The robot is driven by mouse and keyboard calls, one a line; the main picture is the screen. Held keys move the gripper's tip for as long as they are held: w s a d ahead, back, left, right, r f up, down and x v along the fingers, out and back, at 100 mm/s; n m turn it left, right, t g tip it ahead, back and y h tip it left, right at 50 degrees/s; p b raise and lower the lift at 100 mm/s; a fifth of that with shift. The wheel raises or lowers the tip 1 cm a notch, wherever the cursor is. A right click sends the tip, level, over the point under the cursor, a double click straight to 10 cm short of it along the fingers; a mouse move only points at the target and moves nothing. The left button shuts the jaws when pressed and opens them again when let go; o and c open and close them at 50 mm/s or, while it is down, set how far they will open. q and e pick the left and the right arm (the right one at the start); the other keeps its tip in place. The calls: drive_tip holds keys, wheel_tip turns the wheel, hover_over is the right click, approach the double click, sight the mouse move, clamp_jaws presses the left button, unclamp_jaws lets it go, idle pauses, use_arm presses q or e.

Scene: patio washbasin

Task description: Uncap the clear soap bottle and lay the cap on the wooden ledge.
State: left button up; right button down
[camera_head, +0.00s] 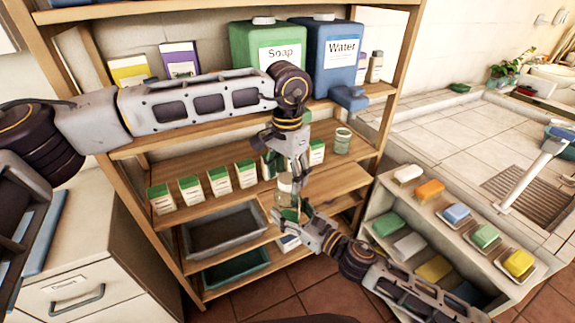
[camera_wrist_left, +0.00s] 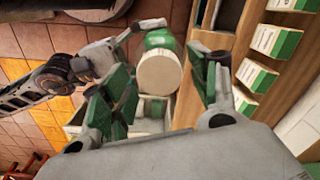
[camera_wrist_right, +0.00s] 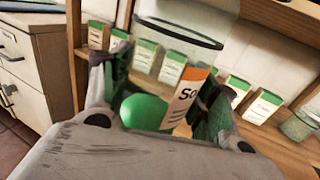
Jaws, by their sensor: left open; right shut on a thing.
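My right gripper (camera_head: 305,215) is shut on the soap bottle in front of the shelves. In the right wrist view, the bottle's green lower part (camera_wrist_right: 145,112) and its orange and white label (camera_wrist_right: 187,92) show between the fingers. My left gripper (camera_head: 289,178) is directly above the bottle, pointing down. In the left wrist view, its green-padded fingers (camera_wrist_left: 165,95) are open, with the pale round cap (camera_wrist_left: 160,72) between and beyond them. The cap is on top of the bottle; I cannot tell whether the fingers touch it. The wooden ledge (camera_head: 335,183) is at shelf height just right of the bottle.
Several green and white boxes (camera_head: 220,181) line the shelf behind. A grey tray (camera_head: 225,231) and a green tray (camera_head: 237,267) sit lower. A glass jar (camera_head: 342,141) stands at right. A soap rack (camera_head: 380,203) is close beside my right arm.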

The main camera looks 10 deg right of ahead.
use_arm(q)
drive_tip(key=shift+f, duration=0.3)
